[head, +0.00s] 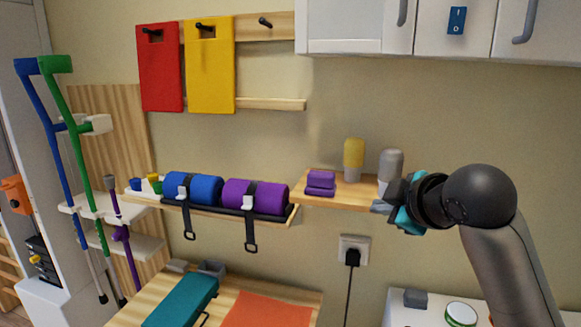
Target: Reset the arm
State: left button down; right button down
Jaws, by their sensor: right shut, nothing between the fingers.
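My right arm comes in from the lower right and bends at a dark round joint. Its right gripper (382,205) is shut and empty, at the right end of the small wooden wall shelf (340,200). The gripper's fingers overlap the shelf end and the base of a grey bottle (391,165) in the picture; I cannot tell whether they touch. My left gripper is not in view.
Blue (194,188) and purple (258,196) rolls lie strapped on a wall rack. Red (160,68) and yellow (210,65) mats hang above. Crutches (75,150) stand at left. A teal case (182,300) and an orange sheet (266,310) lie on the table below. White cabinets (360,27) hang above.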

jog(key=s+f+m+g, duration=0.1)
jog(key=s+f+m, duration=0.1)
jog(key=s+f, duration=0.35)
jog(key=s+a+f+m+g, duration=0.1)
jog(key=s+f+m+g, duration=0.15)
jog(key=f, duration=0.65)
jog(key=s+f+m+g, duration=0.1)
jog(key=s+f, duration=0.4)
jog(key=f, duration=0.2)
jog(key=s+d+f+m+g+h, duration=0.1)
jog(key=s+f+m+g, duration=0.15)
jog(key=s+f, duration=0.5)
jog(key=s+f+m+g+h, duration=0.1)
jog(key=s+f+m, duration=0.25)
jog(key=s, duration=0.75)
notch_tip(320, 180, down, 26)
jog(key=s+g+b, duration=0.1)
jog(key=b, duration=0.5)
jog(key=s+d+f+g+b, duration=0.1)
jog(key=s+f+b, duration=0.2)
jog(key=s+f, duration=0.5)
jog(key=s+d+f+b, duration=0.2)
jog(key=s+f, duration=0.6)
jog(key=f, duration=0.5)
jog(key=shift+f+n+g+b, duration=0.35)
jog(key=shift+g+b, duration=0.05)
jog(key=shift+b, duration=0.15)
jog(key=shift+s+d, duration=0.1)
jog(key=shift+s, duration=0.1)
